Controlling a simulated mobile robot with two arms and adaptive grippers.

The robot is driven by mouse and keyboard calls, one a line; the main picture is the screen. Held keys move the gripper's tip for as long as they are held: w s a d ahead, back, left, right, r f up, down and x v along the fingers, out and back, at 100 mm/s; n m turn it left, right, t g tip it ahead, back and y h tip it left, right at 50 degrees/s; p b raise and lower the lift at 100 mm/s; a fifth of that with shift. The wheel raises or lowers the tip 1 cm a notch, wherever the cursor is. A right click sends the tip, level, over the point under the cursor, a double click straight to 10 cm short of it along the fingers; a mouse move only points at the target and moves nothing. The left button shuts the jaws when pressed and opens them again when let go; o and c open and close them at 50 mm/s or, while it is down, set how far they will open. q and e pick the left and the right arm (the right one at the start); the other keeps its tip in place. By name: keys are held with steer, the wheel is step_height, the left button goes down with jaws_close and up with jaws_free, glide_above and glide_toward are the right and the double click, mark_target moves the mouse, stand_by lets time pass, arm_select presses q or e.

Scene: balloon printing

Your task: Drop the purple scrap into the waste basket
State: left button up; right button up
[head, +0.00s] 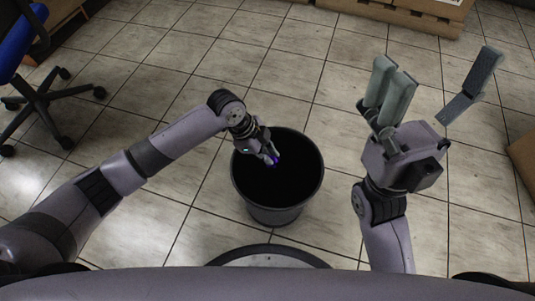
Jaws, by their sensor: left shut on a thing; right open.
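The purple scrap (276,159) is a small bit showing at the fingertips of my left gripper (271,156). That gripper is shut on it and is seen over the mouth of the waste basket. Most of the scrap is hidden by the fingers. The waste basket (275,215) is black, round and upright on the floor in the middle of the view. Its inside is dark and I cannot tell what is in it. My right gripper (435,92) is open and empty, raised to the right of the basket with its fingers spread wide.
A blue office chair (40,97) on a wheeled base stands at the far left. The tiled floor around the basket is clear.

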arm_select(q)
steer(key=shift+f, duration=0.3)
steer(key=o, duration=0.8)
steer(key=v, duration=1.2)
